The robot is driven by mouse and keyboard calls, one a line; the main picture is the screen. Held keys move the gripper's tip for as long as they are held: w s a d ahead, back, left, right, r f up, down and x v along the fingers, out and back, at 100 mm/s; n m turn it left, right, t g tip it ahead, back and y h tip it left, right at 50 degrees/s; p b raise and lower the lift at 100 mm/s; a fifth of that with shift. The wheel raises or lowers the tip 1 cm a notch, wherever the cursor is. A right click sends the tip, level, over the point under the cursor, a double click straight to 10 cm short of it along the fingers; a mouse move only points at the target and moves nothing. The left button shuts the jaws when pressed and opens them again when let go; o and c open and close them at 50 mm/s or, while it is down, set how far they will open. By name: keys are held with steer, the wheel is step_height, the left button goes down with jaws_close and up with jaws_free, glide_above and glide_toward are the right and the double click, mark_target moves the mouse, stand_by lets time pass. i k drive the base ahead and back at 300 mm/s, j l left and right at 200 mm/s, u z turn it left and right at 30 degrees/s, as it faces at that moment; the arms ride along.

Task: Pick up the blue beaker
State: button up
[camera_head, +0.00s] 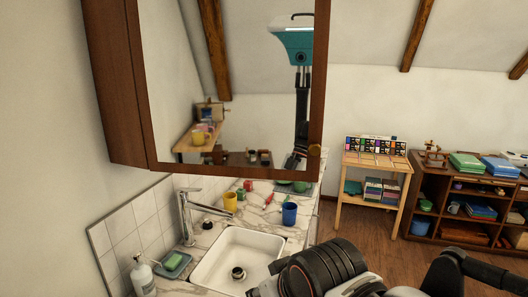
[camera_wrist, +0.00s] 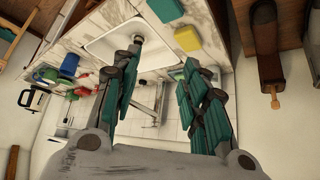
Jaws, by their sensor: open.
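The blue beaker (camera_head: 289,213) stands upright on the marble counter, just right of the white sink, in the head view. A blue shape (camera_wrist: 69,65), likely the same beaker, shows at the left of the wrist view among other coloured things. My gripper (camera_wrist: 163,58) is open and empty in the wrist view, its two teal-and-grey fingers spread over the sink area. The blue shape lies well to the left of both fingers, apart from them. In the head view my arm fills the bottom edge, and the fingertips cannot be made out.
A yellow cup (camera_head: 230,201) stands behind the sink (camera_head: 223,260), near the faucet (camera_head: 187,215). Red and green items lie farther back. A soap dish (camera_head: 172,264) and dispenser (camera_head: 143,277) are at left. The mirrored cabinet (camera_head: 127,85) hangs over the counter. Shelves stand at right.

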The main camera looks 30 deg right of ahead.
mark_target(289, 215)
steer(key=l+z, duration=0.25)
steer(key=l, duration=0.15)
steer(key=i+l+z, duration=0.3)
steer(key=l+z, duration=0.25)
steer(key=l, duration=0.15)
